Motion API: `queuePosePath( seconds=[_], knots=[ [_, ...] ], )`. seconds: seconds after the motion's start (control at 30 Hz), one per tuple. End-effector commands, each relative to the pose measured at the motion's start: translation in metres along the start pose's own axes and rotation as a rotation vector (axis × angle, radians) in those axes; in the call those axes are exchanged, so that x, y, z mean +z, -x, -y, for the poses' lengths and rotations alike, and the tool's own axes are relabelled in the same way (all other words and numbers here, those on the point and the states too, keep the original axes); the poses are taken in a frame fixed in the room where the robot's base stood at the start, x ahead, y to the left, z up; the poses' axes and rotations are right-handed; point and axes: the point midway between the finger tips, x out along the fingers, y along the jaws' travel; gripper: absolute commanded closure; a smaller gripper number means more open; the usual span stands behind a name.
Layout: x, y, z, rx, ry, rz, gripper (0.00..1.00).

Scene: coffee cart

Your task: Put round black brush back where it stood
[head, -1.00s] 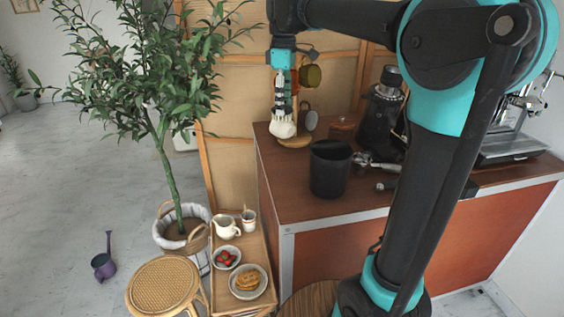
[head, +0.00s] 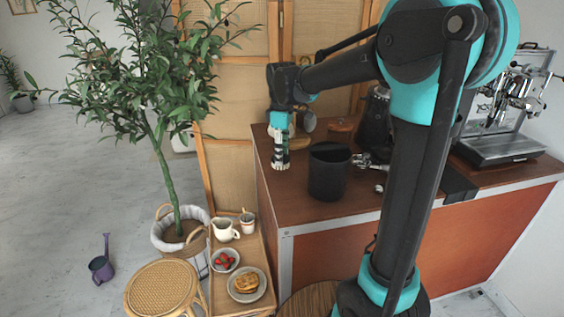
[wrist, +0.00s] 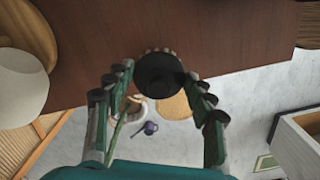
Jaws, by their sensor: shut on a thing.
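The round black brush (wrist: 160,74) shows in the wrist view between my fingers, its dark round top towards the camera and a strip of tan bristles at its far edge. My gripper (wrist: 162,90) is shut on it. In the head view my gripper (head: 281,160) points down at the left part of the brown counter (head: 330,212), left of the black bin. The brush is mostly hidden there by the fingers. I cannot tell whether its bristles touch the counter.
The black bin (head: 328,172) stands close to the right of my gripper. A white rounded vessel (wrist: 20,85) and a round wooden board (wrist: 28,32) lie to the left in the wrist view. The counter's left edge is near. A coffee grinder (head: 375,120) stands further back.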

Motion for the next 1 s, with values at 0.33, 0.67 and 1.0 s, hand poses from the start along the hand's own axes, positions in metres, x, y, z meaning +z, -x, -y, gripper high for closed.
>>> queuePosePath(
  seconds=[0.33, 0.67, 1.0],
  knots=[
    [0.000, -0.034, 0.000, 0.000, 0.000, 0.000, 0.77],
    [0.000, -0.036, 0.000, 0.000, 0.000, 0.000, 0.43],
    [0.000, -0.036, 0.000, 0.000, 0.000, 0.000, 0.25]
  ],
)
